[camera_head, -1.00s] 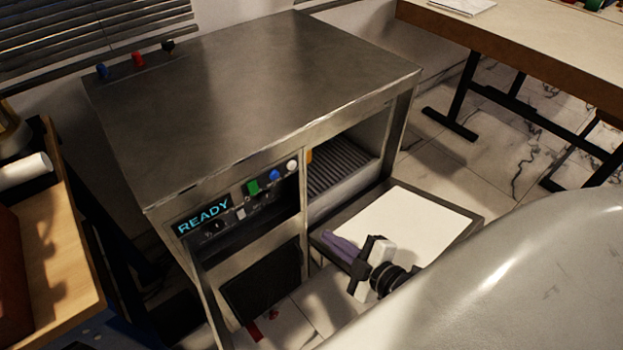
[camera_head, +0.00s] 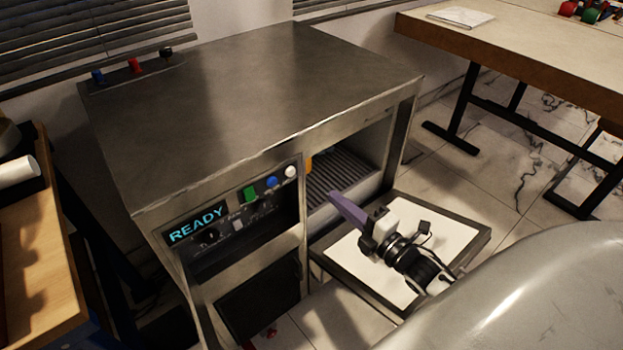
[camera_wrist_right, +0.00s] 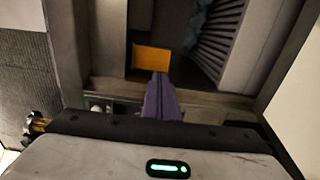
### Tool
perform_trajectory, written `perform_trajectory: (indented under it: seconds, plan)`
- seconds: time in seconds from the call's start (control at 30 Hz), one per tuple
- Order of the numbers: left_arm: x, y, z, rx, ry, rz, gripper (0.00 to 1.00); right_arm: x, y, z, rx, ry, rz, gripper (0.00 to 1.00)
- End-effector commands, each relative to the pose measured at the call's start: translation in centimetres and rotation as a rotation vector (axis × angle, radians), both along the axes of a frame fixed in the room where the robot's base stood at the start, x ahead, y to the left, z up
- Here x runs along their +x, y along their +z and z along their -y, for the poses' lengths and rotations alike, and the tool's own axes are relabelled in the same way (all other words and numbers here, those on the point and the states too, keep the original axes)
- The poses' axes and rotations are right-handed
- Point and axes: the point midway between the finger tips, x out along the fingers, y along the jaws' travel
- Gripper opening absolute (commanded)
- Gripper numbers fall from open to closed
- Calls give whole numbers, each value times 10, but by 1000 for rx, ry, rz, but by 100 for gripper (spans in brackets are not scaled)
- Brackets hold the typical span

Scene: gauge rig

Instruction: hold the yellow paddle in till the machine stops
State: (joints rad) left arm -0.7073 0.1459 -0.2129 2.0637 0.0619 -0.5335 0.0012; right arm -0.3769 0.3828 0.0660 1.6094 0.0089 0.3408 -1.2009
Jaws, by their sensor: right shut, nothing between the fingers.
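The machine (camera_head: 250,110) is a steel cabinet with a lit READY display (camera_head: 197,227) on its front panel. The yellow-orange paddle (camera_head: 309,163) sits just inside the left edge of the open bay, right of the panel. In the right wrist view the paddle (camera_wrist_right: 151,58) is a flat orange plate straight ahead of the fingertips. My right gripper (camera_head: 335,197) has purple fingers, shut and empty, at the bay's mouth. In the wrist view its fingertips (camera_wrist_right: 160,78) overlap the paddle's lower edge; I cannot tell whether they touch. My left gripper is not in view.
Green, blue and white knobs (camera_head: 271,184) sit on the panel left of the bay. A ribbed grey surface (camera_head: 338,177) lies inside the bay. A pale tray with a dark rim (camera_head: 465,259) lies below my right gripper. A table (camera_head: 520,60) stands at the right.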

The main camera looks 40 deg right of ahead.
Motion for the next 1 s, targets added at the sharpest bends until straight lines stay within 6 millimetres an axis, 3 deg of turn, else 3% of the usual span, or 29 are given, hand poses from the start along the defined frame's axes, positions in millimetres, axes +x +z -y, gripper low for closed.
perform_trajectory:
  seconds: [0.2,0.43,0.63,1.0]
  plan:
    - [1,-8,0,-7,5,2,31,50,-1,-4,1,0,3,0]
    - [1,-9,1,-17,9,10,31,88,-1,-7,1,0,1,0]
    - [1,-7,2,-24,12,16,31,102,0,-8,1,0,0,0]
    - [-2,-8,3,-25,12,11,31,103,-1,-8,2,0,-1,0]
